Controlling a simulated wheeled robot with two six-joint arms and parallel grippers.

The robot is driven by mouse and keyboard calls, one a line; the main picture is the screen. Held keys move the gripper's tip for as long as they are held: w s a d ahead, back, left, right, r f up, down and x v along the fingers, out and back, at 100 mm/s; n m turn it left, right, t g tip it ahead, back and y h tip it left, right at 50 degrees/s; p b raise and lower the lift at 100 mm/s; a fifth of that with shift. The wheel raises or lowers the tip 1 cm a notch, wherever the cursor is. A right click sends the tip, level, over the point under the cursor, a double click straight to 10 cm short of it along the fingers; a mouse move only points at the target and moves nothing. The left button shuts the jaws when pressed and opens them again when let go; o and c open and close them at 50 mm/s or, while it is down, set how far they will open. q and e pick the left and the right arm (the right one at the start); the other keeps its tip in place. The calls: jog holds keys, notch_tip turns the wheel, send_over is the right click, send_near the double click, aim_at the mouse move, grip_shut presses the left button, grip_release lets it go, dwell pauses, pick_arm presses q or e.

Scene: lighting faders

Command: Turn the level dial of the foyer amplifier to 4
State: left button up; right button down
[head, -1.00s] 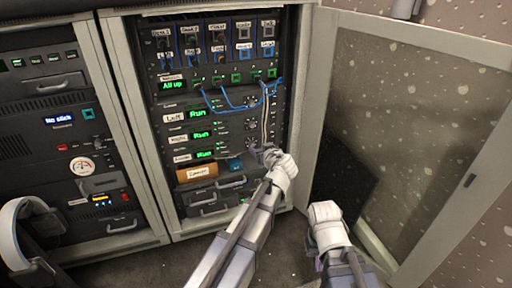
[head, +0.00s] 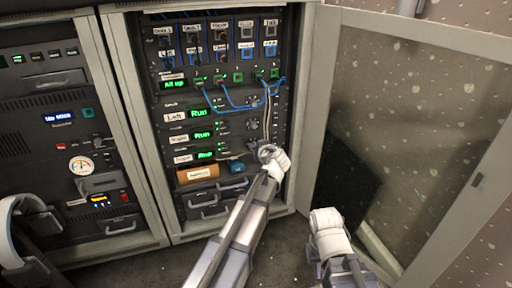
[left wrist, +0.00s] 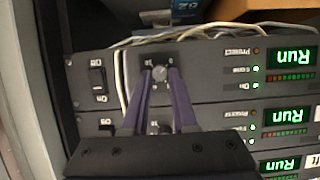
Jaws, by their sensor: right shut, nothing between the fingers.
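The foyer amplifier is the lowest of three stacked amplifiers with green "Run" displays (head: 205,155) in the open rack. It also shows at the top of the upside-down left wrist view (left wrist: 215,68). Its small round grey level dial (left wrist: 160,73) lies between my left gripper's two purple fingertips, with little or no gap; contact is unclear. The dial's setting is not readable. In the head view my left gripper (head: 268,151) is in front of that amplifier and hides the dial. My right gripper (head: 325,217) is shut and empty, low by the open door.
A power rocker switch (left wrist: 97,80) sits beside the dial. Pale cables hang close to the left fingers, and blue cables (head: 235,104) loop above. The open glass door (head: 410,130) stands on the right.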

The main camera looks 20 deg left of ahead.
pick_arm(q)
grip_shut()
dwell(0.3)
jog(key=shift+w+d+f+m+g+y+b, duration=0.15)
jog(key=shift+m+g+y+b, duration=0.3)
jog(key=shift+m+y, duration=0.5)
jog(key=shift+w+d+m+g+y+b, duration=0.15)
jog(key=shift+m+g+y+b, duration=0.35)
jog(key=shift+m, duration=0.85)
jog(key=shift+s+y, duration=0.1)
jog(key=shift+y, duration=0.15)
jog(key=o, duration=0.5)
grip_release()
